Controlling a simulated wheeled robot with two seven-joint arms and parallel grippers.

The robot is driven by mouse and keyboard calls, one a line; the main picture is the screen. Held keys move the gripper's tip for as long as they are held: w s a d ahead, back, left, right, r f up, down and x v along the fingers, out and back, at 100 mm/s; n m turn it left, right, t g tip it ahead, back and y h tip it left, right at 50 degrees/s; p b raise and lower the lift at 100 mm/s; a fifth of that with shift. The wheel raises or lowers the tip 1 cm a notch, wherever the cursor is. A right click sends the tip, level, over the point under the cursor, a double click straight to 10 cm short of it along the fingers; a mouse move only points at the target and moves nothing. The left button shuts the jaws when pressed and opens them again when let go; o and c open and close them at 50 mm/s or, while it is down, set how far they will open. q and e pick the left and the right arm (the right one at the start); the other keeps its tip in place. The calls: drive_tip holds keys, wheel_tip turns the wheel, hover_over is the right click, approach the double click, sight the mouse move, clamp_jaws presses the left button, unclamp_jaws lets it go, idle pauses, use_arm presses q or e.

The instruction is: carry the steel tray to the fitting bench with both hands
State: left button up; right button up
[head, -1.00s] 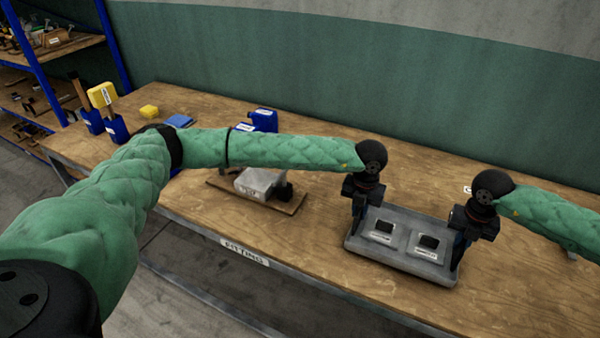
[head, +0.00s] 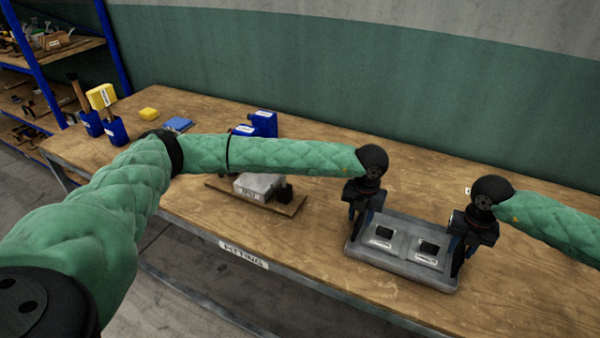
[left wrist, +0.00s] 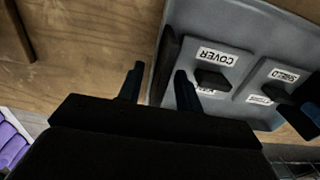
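The grey steel tray (head: 400,268) rests flat on the wooden fitting bench (head: 310,250). Inside it lie two grey plates with black knobs, one labelled COVER (left wrist: 205,62), the other SHIELD (left wrist: 288,80). My left gripper (head: 360,222) is at the tray's left end. In the left wrist view its fingers (left wrist: 158,85) are apart, one outside the tray and one over its inside, with the dark end handle (left wrist: 169,58) near the gap. My right gripper (head: 466,252) is at the right end, and its fingers look apart. Contact there is unclear.
A board with a grey block (head: 258,186) lies left of the tray. A green wall runs behind. The bench's front edge is close to the tray.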

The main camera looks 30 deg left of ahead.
use_arm(q)
wheel_tip(320, 180, up, 12)
drive_tip(key=shift+f, duration=0.15)
use_arm(e)
drive_tip(key=shift+d, duration=0.1)
wheel_tip(320, 180, up, 12)
idle(0.6)
idle(0.3)
